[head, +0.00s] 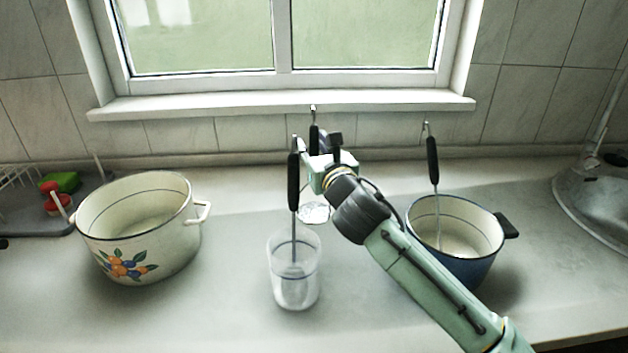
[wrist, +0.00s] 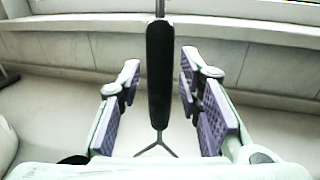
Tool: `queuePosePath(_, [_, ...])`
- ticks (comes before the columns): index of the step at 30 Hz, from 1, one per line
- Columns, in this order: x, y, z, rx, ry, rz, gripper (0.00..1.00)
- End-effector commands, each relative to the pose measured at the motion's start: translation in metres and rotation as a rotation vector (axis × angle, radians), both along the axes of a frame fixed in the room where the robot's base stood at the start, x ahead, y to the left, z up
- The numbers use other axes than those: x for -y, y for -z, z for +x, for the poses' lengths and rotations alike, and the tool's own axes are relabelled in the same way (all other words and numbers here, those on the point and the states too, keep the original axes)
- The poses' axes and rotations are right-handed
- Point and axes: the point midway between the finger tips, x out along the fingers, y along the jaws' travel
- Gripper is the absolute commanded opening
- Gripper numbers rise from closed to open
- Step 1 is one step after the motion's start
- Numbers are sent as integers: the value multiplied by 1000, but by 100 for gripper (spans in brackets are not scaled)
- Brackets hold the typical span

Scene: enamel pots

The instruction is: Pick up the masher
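The masher has a long black handle (wrist: 160,75), upright in the wrist view, with a thin metal shaft forking below it. In the head view its handle (head: 314,138) shows behind my gripper, and a pale round plate (head: 314,213), apparently its foot, shows below. My gripper (wrist: 161,92) is open, with one purple-padded finger on each side of the handle. Gaps show between the handle and both pads. In the head view my gripper (head: 322,146) points towards the wall, and my wrist hides the middle of the masher.
A clear cup (head: 295,285) holding a black-handled utensil (head: 293,180) stands close in front, left of my gripper. A blue pot (head: 465,270) with another utensil (head: 433,160) stands right. A flowered cream pot (head: 150,255) is left. The window sill (head: 280,107) is behind.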

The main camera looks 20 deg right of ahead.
Motion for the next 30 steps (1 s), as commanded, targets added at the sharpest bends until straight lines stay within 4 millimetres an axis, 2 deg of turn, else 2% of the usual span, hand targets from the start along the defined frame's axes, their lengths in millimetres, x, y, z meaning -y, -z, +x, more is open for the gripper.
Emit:
queuePosePath(2, [0, 0, 0, 0, 0, 0, 25])
queuePosePath(13, [0, 0, 0, 0, 0, 0, 0])
queuePosePath(30, [-1, -2, 1, 1, 0, -1, 0])
